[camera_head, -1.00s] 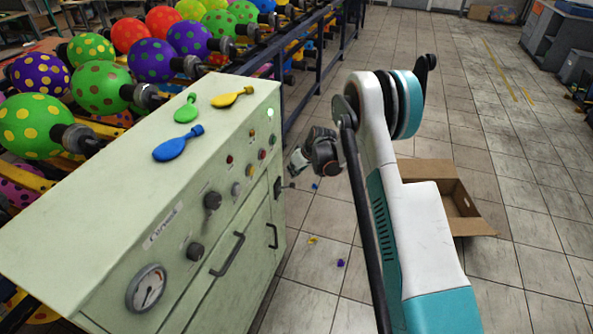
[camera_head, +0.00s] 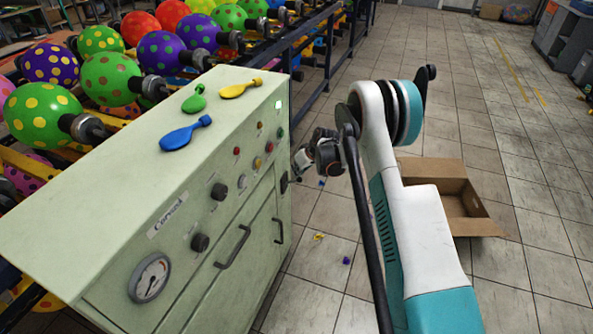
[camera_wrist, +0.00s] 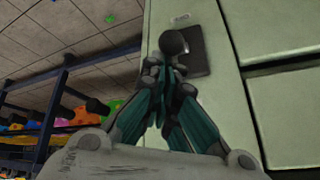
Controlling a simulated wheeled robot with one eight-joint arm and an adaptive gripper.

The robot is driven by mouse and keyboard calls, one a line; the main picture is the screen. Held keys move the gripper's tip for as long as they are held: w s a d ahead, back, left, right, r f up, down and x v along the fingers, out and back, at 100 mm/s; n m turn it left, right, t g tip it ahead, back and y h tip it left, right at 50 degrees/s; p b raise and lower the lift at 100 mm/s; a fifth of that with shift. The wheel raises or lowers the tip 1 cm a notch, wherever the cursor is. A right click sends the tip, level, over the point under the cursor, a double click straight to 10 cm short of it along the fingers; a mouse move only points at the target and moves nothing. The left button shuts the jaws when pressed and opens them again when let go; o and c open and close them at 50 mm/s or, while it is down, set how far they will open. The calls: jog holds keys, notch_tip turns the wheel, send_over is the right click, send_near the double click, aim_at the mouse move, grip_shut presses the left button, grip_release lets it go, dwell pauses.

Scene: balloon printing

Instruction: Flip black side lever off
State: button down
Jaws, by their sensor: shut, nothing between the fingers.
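The black side lever shows in the wrist view as a round dark knob (camera_wrist: 174,41) in front of a dark plate (camera_wrist: 195,52) on the pale cabinet side. In the head view a small dark fitting (camera_head: 284,182) sits at the cabinet's right edge. My gripper (camera_wrist: 170,72) is shut and empty, its fingertips just below the knob in the wrist view. I cannot tell whether they touch it. In the head view my gripper (camera_head: 300,162) is beside the cabinet's right side, partly hidden by my wrist.
The pale green cabinet (camera_head: 110,195) carries a gauge (camera_head: 150,278), knobs, handles and flat balloons (camera_head: 186,132) on top. A rack of dotted balloons (camera_head: 108,78) stands behind. An open cardboard box (camera_head: 460,200) lies on the floor at right.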

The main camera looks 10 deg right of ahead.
jog(key=shift+s+d+f, duration=0.2)
jog(key=shift+d+f, duration=0.05)
jog(key=d+f, duration=0.1)
jog(key=s+f+t+y+b, duration=0.1)
jog(key=f, duration=0.1)
jog(key=s+d+f+y, duration=0.1)
jog(key=shift+d+f+t, duration=0.35)
jog(key=shift+t, duration=0.05)
dwell(0.4)
jog(key=shift+d+f, duration=0.1)
jog(key=shift+d, duration=0.05)
jog(key=shift+s+d+f, duration=0.3)
jog(key=shift+s+d, duration=0.05)
jog(key=shift+d, duration=0.1)
